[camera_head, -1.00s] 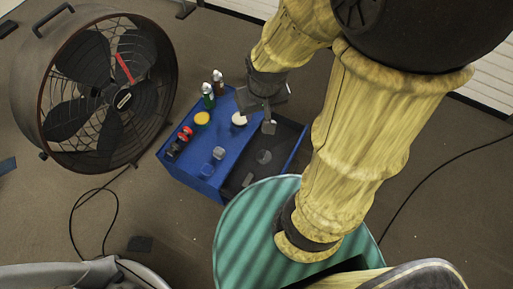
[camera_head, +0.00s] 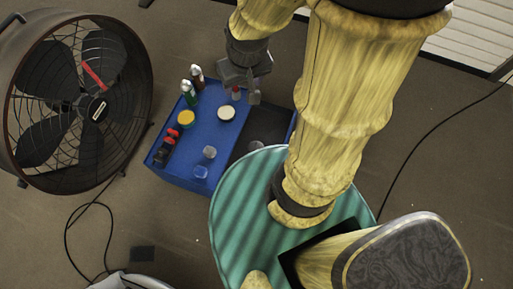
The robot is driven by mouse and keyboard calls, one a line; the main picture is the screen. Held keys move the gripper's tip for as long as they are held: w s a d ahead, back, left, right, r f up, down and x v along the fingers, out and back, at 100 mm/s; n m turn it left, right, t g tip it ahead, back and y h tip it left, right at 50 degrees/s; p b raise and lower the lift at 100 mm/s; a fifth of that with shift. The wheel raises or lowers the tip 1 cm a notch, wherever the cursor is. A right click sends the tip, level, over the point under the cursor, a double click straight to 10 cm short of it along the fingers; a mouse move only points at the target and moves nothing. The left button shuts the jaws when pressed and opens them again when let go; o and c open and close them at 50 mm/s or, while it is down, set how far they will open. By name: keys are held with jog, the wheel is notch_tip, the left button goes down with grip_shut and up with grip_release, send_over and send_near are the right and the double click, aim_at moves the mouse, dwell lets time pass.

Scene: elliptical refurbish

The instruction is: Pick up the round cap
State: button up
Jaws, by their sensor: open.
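Two round cap-like things lie on the blue top of a box (camera_head: 212,135): a white one (camera_head: 226,113) near the middle and a yellow one (camera_head: 186,119) to its left. I cannot tell which is the round cap the task means. My gripper (camera_head: 245,93) is open, just above and to the right of the white one in the picture. It looks apart from the white one, and its jaws look empty. Its height over the box is hard to judge.
Two small bottles (camera_head: 188,94) stand at the box's back left. Red-and-black items (camera_head: 169,142) lie at its left edge; clear round pieces (camera_head: 209,153) lie in front. A dark open section (camera_head: 268,124) is at its right. A large fan (camera_head: 82,108) stands left.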

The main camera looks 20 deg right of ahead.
jog(key=o, duration=0.7)
jog(key=shift+m, duration=0.3)
jog(key=b+x, duration=0.5)
jog(key=x, duration=0.1)
jog(key=shift+w+d+f, duration=0.15)
jog(key=shift+w+f, duration=0.1)
jog(key=shift+o, duration=0.2)
jog(key=m+g+b, duration=0.3)
jog(key=m+b, duration=0.4)
jog(key=b, duration=3.1)
send_over(256, 146)
notch_tip(256, 146, down, 54)
jog(key=shift+w, duration=0.3)
jog(key=shift+f, duration=0.15)
notch_tip(256, 146, down, 12)
jog(key=b, duration=0.7)
jog(key=shift+f, duration=0.15)
jog(key=f+b, duration=0.4)
jog(key=f, duration=0.1)
jog(key=shift+s+f, duration=0.15)
jog(key=shift+s, duration=0.1)
